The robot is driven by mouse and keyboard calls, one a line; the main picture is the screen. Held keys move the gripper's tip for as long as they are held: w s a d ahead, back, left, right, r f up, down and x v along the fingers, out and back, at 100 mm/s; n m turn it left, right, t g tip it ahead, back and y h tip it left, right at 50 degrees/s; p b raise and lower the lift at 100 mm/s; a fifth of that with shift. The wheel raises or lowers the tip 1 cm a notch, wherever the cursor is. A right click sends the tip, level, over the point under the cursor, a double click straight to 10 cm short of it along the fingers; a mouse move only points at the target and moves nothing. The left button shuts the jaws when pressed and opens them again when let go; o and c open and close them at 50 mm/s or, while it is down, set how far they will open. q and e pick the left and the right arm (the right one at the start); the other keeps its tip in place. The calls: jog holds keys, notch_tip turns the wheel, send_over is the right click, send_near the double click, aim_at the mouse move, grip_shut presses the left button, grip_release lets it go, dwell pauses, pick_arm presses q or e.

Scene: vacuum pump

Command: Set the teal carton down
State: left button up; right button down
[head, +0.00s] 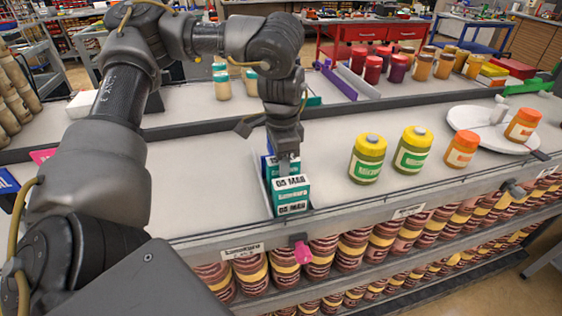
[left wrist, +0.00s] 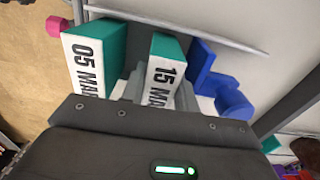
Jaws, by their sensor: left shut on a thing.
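My left gripper (head: 285,160) points down into a narrow lane at the shelf's front edge. It is shut on a teal carton with a white top marked "15 MAR" (left wrist: 165,74), seen between its fingers in the left wrist view. In the head view this carton is mostly hidden behind the gripper and the front carton. A second teal carton, marked "05 MAR" (head: 291,195), stands at the front of the lane; it also shows in the left wrist view (left wrist: 84,62). I cannot tell whether the held carton touches the shelf. My right gripper is not in view.
A blue part (left wrist: 212,80) lies just behind the held carton. Two yellow-lidded green jars (head: 367,160) (head: 412,150) and an orange jar (head: 461,149) stand to the right. A white turntable (head: 484,122) is farther right. The shelf is bare between lane and jars.

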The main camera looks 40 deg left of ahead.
pick_arm(q)
jog(key=shift+f, duration=0.15)
jog(key=o, duration=1)
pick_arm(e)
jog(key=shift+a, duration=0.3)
pick_arm(q)
notch_tip(320, 180, up, 12)
jog(key=shift+r+p, duration=0.2)
jog(key=shift+p, duration=0.1)
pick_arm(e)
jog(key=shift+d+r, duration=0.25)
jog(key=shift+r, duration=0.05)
